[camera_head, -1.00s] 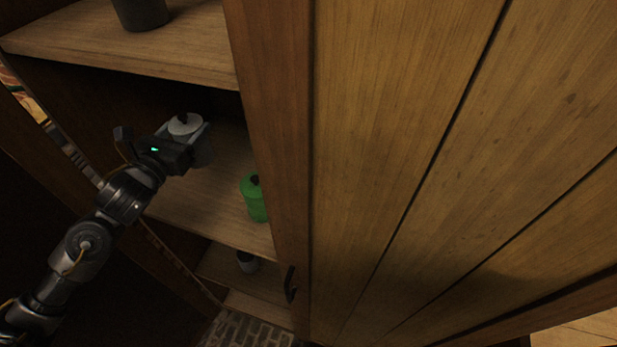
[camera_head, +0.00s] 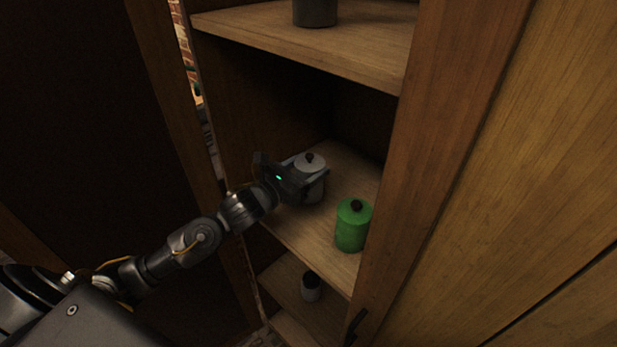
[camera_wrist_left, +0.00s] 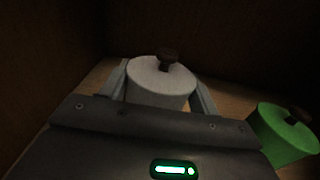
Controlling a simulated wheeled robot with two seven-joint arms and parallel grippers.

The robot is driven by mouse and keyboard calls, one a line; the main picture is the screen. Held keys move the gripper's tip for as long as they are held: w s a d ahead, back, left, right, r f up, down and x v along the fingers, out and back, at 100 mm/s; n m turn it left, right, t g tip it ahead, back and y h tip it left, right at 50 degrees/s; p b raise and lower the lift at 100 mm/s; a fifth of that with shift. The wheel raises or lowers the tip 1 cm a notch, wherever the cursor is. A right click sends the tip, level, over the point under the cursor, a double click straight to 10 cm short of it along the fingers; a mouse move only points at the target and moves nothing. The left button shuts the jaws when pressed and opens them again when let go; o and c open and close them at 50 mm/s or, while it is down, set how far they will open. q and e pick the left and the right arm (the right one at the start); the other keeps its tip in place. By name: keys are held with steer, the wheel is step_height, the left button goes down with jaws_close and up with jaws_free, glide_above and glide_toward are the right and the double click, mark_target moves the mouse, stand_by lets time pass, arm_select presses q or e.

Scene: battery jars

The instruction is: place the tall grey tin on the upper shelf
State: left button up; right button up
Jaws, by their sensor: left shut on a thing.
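The grey tin (camera_head: 310,164), with a pale lid and a dark knob, is on the middle shelf (camera_head: 297,229) of the cabinet. My left gripper (camera_head: 305,181) is shut on it, one finger on each side. In the left wrist view the grey tin (camera_wrist_left: 161,84) stands upright between the fingers of my left gripper (camera_wrist_left: 163,92). I cannot tell whether its base touches the shelf. The upper shelf (camera_head: 300,40) is above it and carries a dark grey jar (camera_head: 315,12), cut off by the top edge. My right gripper is not in view.
A green tin (camera_head: 352,228) stands on the middle shelf to the right of the grey tin; it also shows in the left wrist view (camera_wrist_left: 283,137). A small jar (camera_head: 311,288) is on the lower shelf. A wooden upright (camera_head: 440,150) bounds the shelves on the right.

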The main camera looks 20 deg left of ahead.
arm_select(q)
steer(key=shift+f, duration=0.7)
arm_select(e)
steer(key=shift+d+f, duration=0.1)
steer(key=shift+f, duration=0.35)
arm_select(q)
steer(key=shift+f, duration=0.15)
steer(key=o, duration=1)
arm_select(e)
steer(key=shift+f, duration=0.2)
